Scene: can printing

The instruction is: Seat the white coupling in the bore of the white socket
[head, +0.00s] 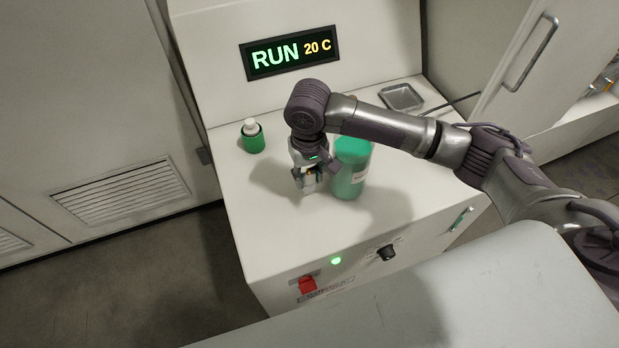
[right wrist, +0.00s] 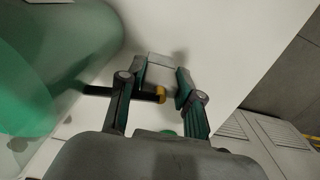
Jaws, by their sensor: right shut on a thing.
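My right gripper (head: 308,186) is low over the white machine top, just left of the large green jar. In the right wrist view my right gripper (right wrist: 164,82) is shut on a small pale block-like piece (right wrist: 160,72), apparently the white coupling. I cannot clearly make out the white socket. A short green cylinder (head: 253,144) with a white top (head: 250,127) stands further left and back. My left gripper is not in view.
The large green jar (head: 350,178) stands close beside my right gripper; it also shows in the wrist view (right wrist: 60,70). A grey tray (head: 402,97) lies at the back right. The machine top (head: 255,195) is clear at front left. A display reads RUN 20 C (head: 290,52).

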